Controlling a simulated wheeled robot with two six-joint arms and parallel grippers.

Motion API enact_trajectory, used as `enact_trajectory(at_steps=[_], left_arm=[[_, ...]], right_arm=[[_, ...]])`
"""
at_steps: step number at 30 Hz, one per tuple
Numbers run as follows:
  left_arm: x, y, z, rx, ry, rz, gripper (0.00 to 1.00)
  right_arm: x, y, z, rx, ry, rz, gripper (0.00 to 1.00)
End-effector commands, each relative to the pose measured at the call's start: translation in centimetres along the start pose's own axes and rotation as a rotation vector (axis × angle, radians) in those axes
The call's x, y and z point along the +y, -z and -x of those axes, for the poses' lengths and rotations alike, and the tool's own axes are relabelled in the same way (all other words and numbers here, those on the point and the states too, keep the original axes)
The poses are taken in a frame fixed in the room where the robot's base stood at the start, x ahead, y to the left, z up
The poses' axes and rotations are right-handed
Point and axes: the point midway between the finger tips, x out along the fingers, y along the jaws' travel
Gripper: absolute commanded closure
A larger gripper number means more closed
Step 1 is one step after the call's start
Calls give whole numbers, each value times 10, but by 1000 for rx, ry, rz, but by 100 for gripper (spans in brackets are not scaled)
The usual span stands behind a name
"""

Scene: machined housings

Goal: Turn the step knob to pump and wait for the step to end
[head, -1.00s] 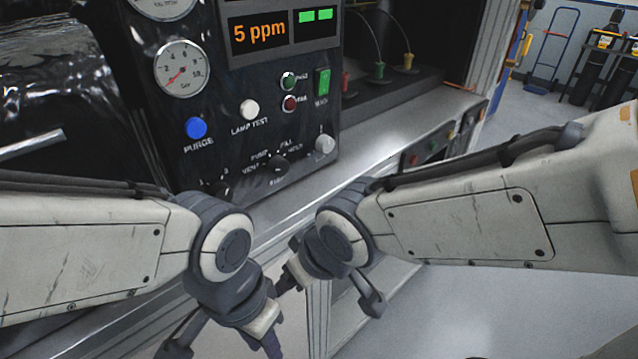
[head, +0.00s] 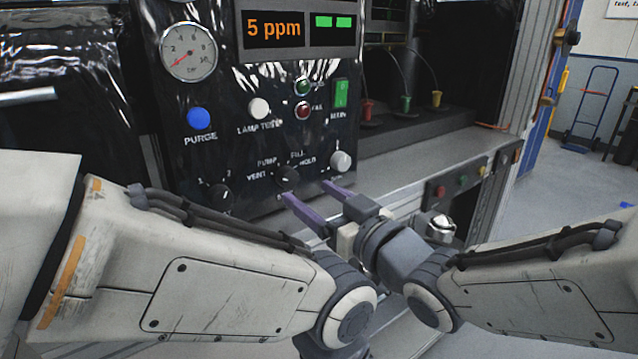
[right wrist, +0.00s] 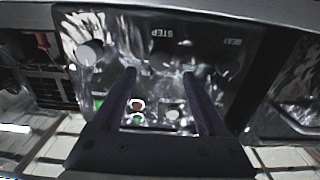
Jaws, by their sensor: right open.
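The step knob (head: 287,178) is a black rotary knob low on the glossy black panel (head: 172,150), with VENT, PUMP, FILL and HOLD printed around it. I cannot clearly read where it points. My right gripper (head: 306,190) is open, its two purple fingers reaching toward the panel just below and right of the knob, with nothing between them. In the right wrist view the fingers (right wrist: 165,75) point at the panel below the upside-down STEP label, and the dark knob (right wrist: 163,58) lies between and beyond their tips. My left arm shows, but its gripper is out of view.
Beside the step knob are a black 1–2 knob (head: 220,197) and a pale grey knob (head: 340,161). Above are the blue PURGE button (head: 198,118), white lamp-test button (head: 258,108), green main switch (head: 341,93), gauge (head: 188,52) and 5 ppm display (head: 273,28).

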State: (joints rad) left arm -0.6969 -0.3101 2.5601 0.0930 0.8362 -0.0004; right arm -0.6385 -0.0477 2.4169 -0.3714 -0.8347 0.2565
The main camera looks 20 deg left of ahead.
Motion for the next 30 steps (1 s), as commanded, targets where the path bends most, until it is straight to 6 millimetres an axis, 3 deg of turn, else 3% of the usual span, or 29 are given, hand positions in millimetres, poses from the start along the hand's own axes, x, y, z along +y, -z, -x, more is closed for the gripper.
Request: enact_trajectory(at_steps=[3,9,21,23,27,30], left_arm=[[0,0,2,0,0,0,68],[0,0,4,0,0,0,68],[0,0,4,0,0,0,68],[0,0,4,0,0,0,68],[0,0,4,0,0,0,68],[0,0,4,0,0,0,68]], right_arm=[[-1,0,-24,-2,2,0,25],[0,0,-50,-2,0,0,25],[1,0,-58,-1,-3,1,25],[1,0,-58,-1,-3,1,44],[1,0,-58,-1,-3,0,97],[-1,0,-60,-1,-2,0,100]])
